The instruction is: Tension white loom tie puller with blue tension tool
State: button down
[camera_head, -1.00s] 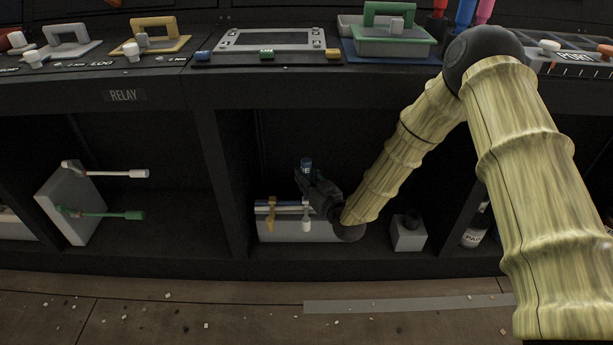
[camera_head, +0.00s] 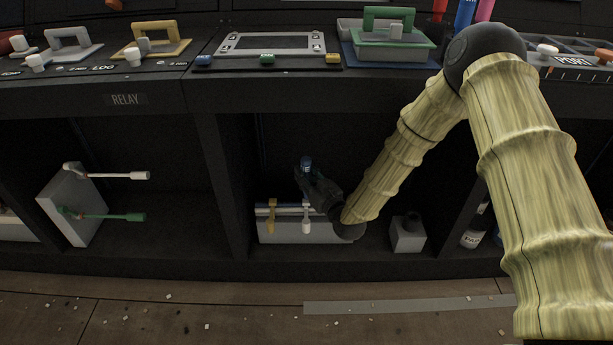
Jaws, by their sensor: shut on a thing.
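In the head view, a grey block in the middle cubby holds the loom (camera_head: 287,206), a bundle of rods along its top. A yellow tie (camera_head: 271,212) crosses the loom near its left end. The white tie puller (camera_head: 306,222) hangs at the loom's right part, just below my gripper. My gripper (camera_head: 309,182) is shut on the blue tension tool (camera_head: 306,164), whose blue top sticks up above the fingers. The tool's lower end is hidden by the dark fingers, so I cannot tell whether it touches the white puller.
The left cubby has a grey block with a white lever (camera_head: 125,175) and a green lever (camera_head: 118,216). A small grey box (camera_head: 408,235) and a bottle (camera_head: 472,238) stand right of my gripper. The console shelf (camera_head: 150,95) overhangs the cubbies.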

aim_at(309, 166)
jog(key=shift+r+p, duration=1.4)
jog(key=shift+r, duration=0.85)
jog(key=shift+d, duration=0.1)
